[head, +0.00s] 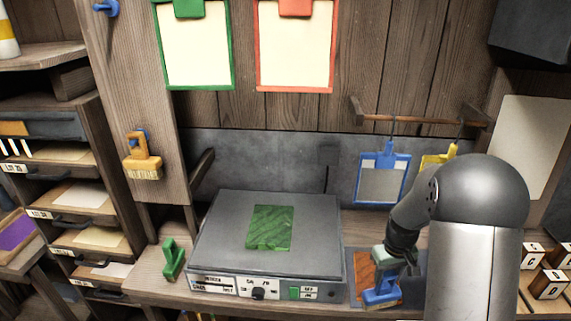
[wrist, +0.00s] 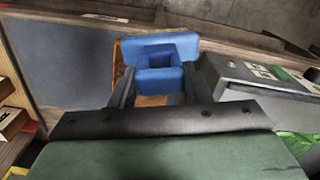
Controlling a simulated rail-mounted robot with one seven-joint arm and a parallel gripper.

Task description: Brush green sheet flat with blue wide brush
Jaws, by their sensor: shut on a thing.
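The green sheet (head: 270,228) lies wrinkled on top of the grey box-shaped unit (head: 222,222). A green edge of it shows at the lower right of the wrist view (wrist: 300,145). The blue wide brush (head: 382,297) is at the front of the bench, right of the unit, over an orange-brown patch (head: 363,268). My gripper (wrist: 158,90) is shut on the blue brush, with a finger on each side of its handle in the wrist view (wrist: 160,52). The bristles are hidden, and I cannot tell whether the brush touches the surface below.
A green-handled tool (head: 173,260) stands left of the unit. Blue (head: 383,177) and yellow (head: 437,160) frames hang from a rail behind. Lettered blocks (head: 547,284) sit at the right.

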